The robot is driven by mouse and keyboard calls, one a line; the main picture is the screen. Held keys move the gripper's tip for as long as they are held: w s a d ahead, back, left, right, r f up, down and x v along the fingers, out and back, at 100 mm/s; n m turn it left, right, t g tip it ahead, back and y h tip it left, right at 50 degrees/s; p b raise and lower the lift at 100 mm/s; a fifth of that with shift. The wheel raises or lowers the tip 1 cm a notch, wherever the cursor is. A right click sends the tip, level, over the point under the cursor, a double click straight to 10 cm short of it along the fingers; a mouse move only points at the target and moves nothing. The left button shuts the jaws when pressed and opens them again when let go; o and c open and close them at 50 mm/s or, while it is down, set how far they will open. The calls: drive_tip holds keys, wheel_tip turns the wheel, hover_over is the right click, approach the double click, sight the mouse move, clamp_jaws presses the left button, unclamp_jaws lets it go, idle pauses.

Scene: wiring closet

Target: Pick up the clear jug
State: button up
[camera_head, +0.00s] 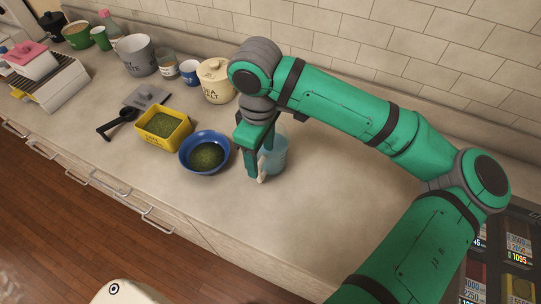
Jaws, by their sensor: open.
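The clear jug (278,155) is a see-through, bluish vessel standing on the counter, right of the blue bowl. My gripper (258,177) is open and points down at the jug's left side. Its fingers and the wrist above cover part of the jug. A small pale piece shows low between the fingers; I cannot tell whether it is part of the jug or of my gripper. I cannot tell whether the fingers touch the jug.
A blue bowl (190,140) with green contents sits close left of my gripper, beside a yellow container (163,135). A cream canister (214,92) stands behind. The counter (325,215) right of the jug is clear. A tiled wall (400,45) runs along the back.

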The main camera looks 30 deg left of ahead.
sight(261, 160)
drive_tip(key=shift+a+f, duration=0.1)
drive_tip(key=shift+f, duration=1.45)
drive_tip(key=c, duration=1.3)
drive_tip(key=shift+w, duration=0.1)
drive_tip(key=shift+c, duration=0.2)
drive_tip(key=shift+r, duration=0.1)
